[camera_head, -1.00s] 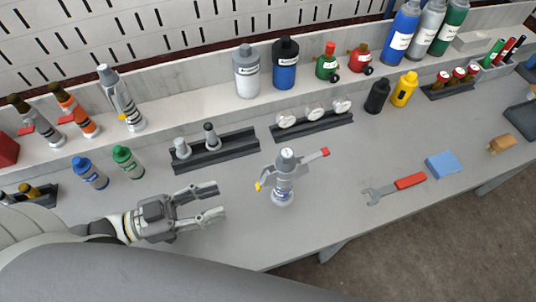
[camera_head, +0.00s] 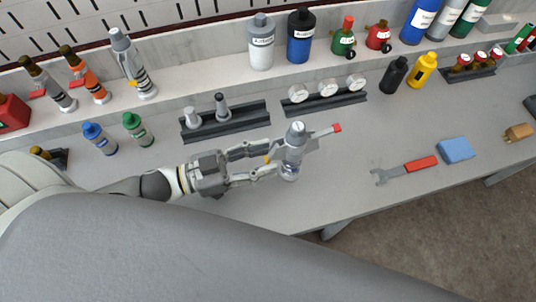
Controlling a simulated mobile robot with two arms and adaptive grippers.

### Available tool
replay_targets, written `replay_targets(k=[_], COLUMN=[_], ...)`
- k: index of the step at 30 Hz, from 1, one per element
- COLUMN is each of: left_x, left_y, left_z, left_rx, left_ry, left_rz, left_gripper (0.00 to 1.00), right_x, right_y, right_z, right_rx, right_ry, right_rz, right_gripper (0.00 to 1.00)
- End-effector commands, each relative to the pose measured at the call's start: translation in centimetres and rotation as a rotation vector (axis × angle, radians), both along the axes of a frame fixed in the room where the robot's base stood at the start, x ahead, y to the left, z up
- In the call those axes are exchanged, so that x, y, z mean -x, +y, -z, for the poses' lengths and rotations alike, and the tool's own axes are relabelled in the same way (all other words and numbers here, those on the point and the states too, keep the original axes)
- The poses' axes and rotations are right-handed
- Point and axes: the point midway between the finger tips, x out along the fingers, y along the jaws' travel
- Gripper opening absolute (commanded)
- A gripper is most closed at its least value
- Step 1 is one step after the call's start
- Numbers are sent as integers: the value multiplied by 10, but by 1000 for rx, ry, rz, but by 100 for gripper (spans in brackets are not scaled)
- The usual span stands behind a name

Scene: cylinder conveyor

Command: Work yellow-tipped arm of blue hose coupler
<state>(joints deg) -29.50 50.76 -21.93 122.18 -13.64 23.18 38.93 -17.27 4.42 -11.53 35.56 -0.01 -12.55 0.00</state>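The hose coupler (camera_head: 292,151) stands upright on the grey bench near the middle of the view. It is mostly grey, with a bluish tint low on its body. Its red-tipped arm (camera_head: 326,132) sticks out to the right. Its small yellow tip (camera_head: 267,160) shows on the left side, between my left gripper's fingers. My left gripper (camera_head: 271,158) reaches in from the left with its fingers apart, one on each side of the yellow tip. The fingertips are close to the coupler's body; I cannot tell whether they touch it. My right gripper is not in view.
Behind the coupler are a dark rack with two grey fittings (camera_head: 226,125) and a gauge rack (camera_head: 325,104). A red-handled wrench (camera_head: 405,170) and blue block (camera_head: 456,150) lie to the right. Bottles line the back shelf. The bench front before the coupler is clear.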

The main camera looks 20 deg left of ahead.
Motion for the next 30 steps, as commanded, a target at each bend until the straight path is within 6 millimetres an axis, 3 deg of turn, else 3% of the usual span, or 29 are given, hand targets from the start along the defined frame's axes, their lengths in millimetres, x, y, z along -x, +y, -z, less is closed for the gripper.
replay_targets(k=[6,17,26,30], left_x=[-8,-9,-9,-9], left_y=[-12,-14,-14,-14], left_z=[-1,0,0,0], left_rx=[1,0,0,-1], left_ry=[-1,0,0,1], left_rz=[0,1,1,1], left_gripper=[39,39,2,0], right_x=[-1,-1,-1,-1], right_y=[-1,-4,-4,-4], right_z=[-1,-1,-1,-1], right_rx=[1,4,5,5], right_ry=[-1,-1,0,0], right_rz=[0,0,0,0], right_gripper=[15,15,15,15])
